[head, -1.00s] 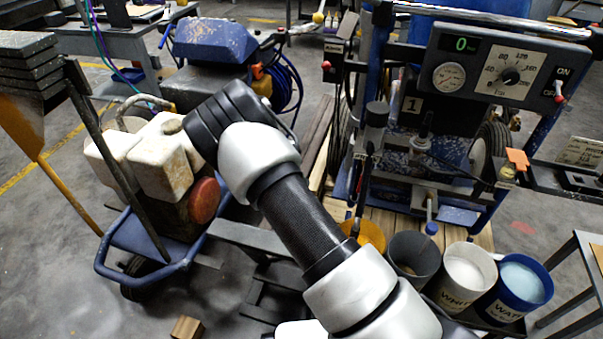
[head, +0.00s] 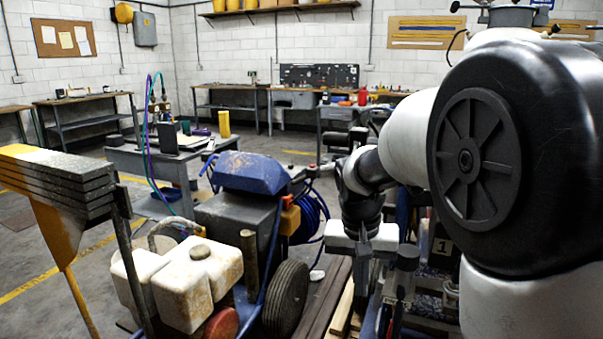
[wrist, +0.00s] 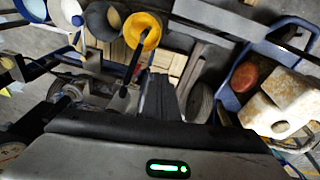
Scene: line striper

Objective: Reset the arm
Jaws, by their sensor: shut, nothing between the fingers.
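My arm fills the right side of the head view, folded up close to the camera. My gripper (head: 362,272) hangs in the middle right of that view, pointing down, with its fingers shut and empty. It is in front of the line striper's frame and hoses. In the wrist view my gripper (wrist: 160,95) shows its dark fingers over the striper and the wooden pallet. The striper's control panel is hidden behind my arm in the head view.
White tanks (head: 198,283) on a blue cart stand left of my gripper, near a blue-topped machine (head: 250,172).

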